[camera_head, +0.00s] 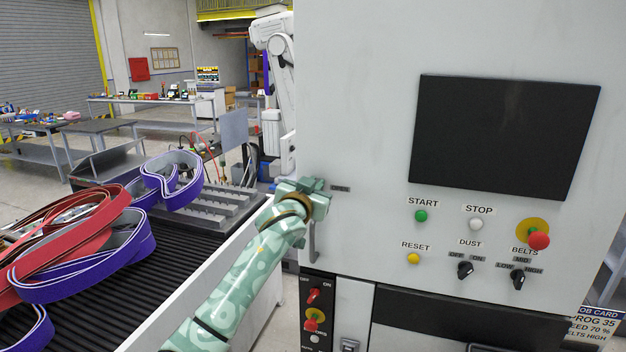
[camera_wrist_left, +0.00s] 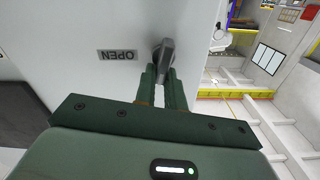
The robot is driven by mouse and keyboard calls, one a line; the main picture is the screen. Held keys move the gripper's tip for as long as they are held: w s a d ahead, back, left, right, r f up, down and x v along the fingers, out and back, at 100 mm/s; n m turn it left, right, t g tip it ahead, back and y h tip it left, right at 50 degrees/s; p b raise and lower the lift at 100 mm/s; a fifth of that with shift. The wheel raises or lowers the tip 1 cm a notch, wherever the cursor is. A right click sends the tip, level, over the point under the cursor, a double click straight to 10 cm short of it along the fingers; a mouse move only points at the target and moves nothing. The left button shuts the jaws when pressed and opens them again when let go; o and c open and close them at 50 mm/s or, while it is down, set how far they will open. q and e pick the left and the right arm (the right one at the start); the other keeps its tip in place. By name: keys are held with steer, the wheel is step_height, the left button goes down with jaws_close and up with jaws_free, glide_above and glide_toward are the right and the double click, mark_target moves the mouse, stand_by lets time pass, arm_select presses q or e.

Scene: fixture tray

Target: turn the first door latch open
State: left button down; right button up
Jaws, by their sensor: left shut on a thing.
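The door latch is a grey handle on the left edge of the white cabinet front (camera_head: 370,140). In the head view its lower part (camera_head: 315,240) hangs down below my left gripper (camera_head: 318,192). In the left wrist view the latch (camera_wrist_left: 166,52) stands out from the white panel beside an OPEN label (camera_wrist_left: 117,55). My left gripper (camera_wrist_left: 165,78) has its two green fingers shut on the latch, near its end. The label also shows in the head view (camera_head: 341,188), just right of the gripper. My right gripper is not in view.
A conveyor (camera_head: 130,270) with red and purple belts (camera_head: 85,235) lies left of my arm. A white robot arm (camera_head: 275,60) stands behind.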

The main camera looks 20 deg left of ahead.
arm_select(q)
steer(key=shift+d+f+m+p, duration=0.3)
steer(key=shift+m+p, duration=0.8)
steer(key=shift+m, duration=1.45)
steer(key=shift+d+f+m+p, duration=0.25)
steer(key=shift+m+p, duration=0.9)
steer(key=shift+m, duration=1.45)
steer(key=shift+d+f+m+p, duration=0.3)
steer(key=shift+m+p, duration=0.8)
steer(key=shift+m, duration=1.45)
steer(key=shift+a+f, duration=0.1)
steer(key=shift+a, duration=0.05)
steer(key=c, duration=1.5)
jaws_free()
steer(key=s, duration=1.6)
steer(key=shift+s+a, duration=0.2)
steer(key=shift+a, duration=0.05)
